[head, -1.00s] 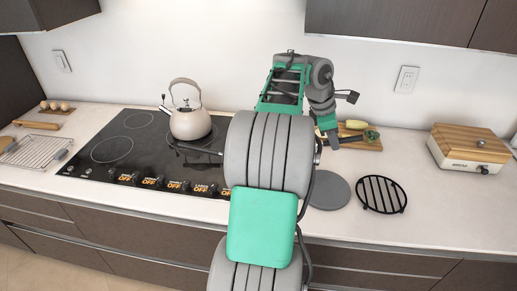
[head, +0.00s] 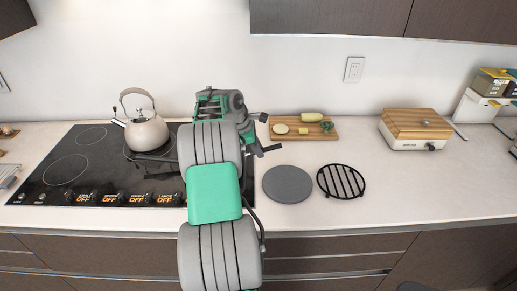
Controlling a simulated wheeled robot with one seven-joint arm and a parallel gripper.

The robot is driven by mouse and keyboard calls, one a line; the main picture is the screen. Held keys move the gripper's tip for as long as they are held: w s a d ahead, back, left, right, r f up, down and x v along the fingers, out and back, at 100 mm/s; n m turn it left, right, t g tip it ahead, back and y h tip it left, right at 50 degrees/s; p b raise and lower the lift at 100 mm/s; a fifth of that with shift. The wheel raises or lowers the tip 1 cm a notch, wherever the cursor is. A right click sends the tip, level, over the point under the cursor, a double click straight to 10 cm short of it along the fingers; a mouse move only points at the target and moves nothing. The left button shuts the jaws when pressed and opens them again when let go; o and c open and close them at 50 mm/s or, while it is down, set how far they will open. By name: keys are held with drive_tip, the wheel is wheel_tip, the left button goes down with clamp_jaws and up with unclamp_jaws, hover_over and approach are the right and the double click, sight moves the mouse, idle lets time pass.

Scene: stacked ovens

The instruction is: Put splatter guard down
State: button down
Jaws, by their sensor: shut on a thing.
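My gripper (head: 257,149) is low over the counter, just right of the cooktop (head: 65,170), partly hidden by my own arm. It is shut on what seems to be the splatter guard. Most of the guard is hidden behind my arm.
A cream kettle (head: 147,131) stands at the cooktop's back. A black round rack (head: 341,181) lies right of the disc. A cutting board (head: 290,136) with vegetables is behind. A wood-topped white appliance (head: 414,128) stands right. Free counter (head: 430,190) lies at the right front.

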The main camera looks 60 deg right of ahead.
drive_tip(key=shift+f, duration=0.1)
drive_tip(key=c, duration=1.3)
unclamp_jaws()
drive_tip(key=p+v, duration=0.2)
drive_tip(key=v, duration=1)
drive_tip(key=w+a+r+m+t, duration=0.1)
drive_tip(key=w+a+r+t, duration=0.15)
drive_tip(key=w+a, duration=0.55)
drive_tip(key=w+a+r+m+t, duration=0.1)
drive_tip(key=w+a+r, duration=0.2)
drive_tip(key=a, duration=0.9)
drive_tip(key=s+a+f+m+t+y, duration=0.1)
drive_tip(key=s+a+f, duration=0.1)
drive_tip(key=a, duration=0.8)
drive_tip(key=s+a+f+m+t+y, duration=0.1)
drive_tip(key=s+a, duration=0.1)
drive_tip(key=a, duration=0.9)
drive_tip(key=s+a+f+m+t+y, duration=0.1)
drive_tip(key=s+a+f+y, duration=0.1)
drive_tip(key=a, duration=0.9)
drive_tip(key=shift+s+a+f+m+t, duration=0.25)
drive_tip(key=shift+s+f+m+t, duration=0.1)
drive_tip(key=shift+s, duration=0.15)
